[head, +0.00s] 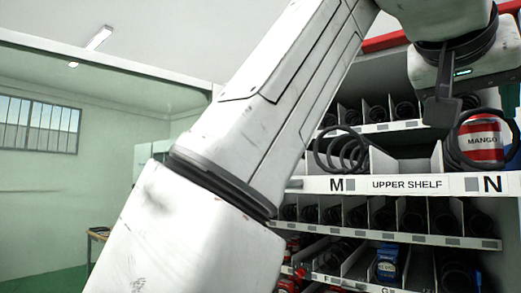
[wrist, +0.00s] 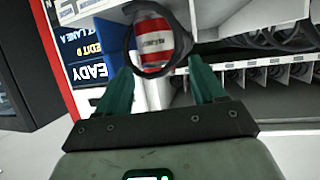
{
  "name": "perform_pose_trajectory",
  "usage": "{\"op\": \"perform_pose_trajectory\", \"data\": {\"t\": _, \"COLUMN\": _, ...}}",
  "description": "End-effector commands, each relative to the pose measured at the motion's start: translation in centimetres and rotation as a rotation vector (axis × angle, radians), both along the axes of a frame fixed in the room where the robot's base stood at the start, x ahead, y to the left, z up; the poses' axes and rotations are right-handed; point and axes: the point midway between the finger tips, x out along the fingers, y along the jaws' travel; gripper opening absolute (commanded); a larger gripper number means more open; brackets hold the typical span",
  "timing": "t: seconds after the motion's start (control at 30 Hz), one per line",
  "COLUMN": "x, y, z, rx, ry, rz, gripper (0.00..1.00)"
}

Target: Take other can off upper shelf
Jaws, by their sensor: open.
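A red can with a white label reading MANGO (head: 482,143) stands on the upper shelf (head: 406,186) at the lane marked N, with a black coil around its front. The wrist view shows the red and white can (wrist: 153,45) inside the coil, just beyond my fingertips. My gripper (wrist: 161,72) is open, its two green fingers spread to either side of the line to the can, with nothing between them. In the head view my gripper (head: 443,108) hangs in front of the shelves, left of and above the can, and only part of it shows.
The lane marked M has an empty-looking black coil (head: 342,150). Rows of smaller coils lie above and below. A blue can (head: 388,263) sits in a lower lane near G. In the wrist view a dark panel with lettering (wrist: 95,55) stands left of the can.

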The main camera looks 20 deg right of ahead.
Motion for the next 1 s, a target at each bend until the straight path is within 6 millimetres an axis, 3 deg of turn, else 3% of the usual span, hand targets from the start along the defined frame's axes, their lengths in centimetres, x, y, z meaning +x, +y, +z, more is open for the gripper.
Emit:
{"op": "perform_pose_trajectory", "data": {"t": 0.6, "x": 2.5, "y": -5.7, "z": -2.6, "rx": -0.001, "ry": -0.001, "rz": 0.001, "gripper": 0.69}}
{"op": "perform_pose_trajectory", "data": {"t": 0.9, "x": 2.8, "y": -6.2, "z": -3.0, "rx": -0.001, "ry": -0.001, "rz": 0.001, "gripper": 0.69}}
{"op": "perform_pose_trajectory", "data": {"t": 1.0, "x": 2.8, "y": -6.2, "z": -3.0, "rx": -0.001, "ry": -0.001, "rz": 0.001, "gripper": 0.61}}
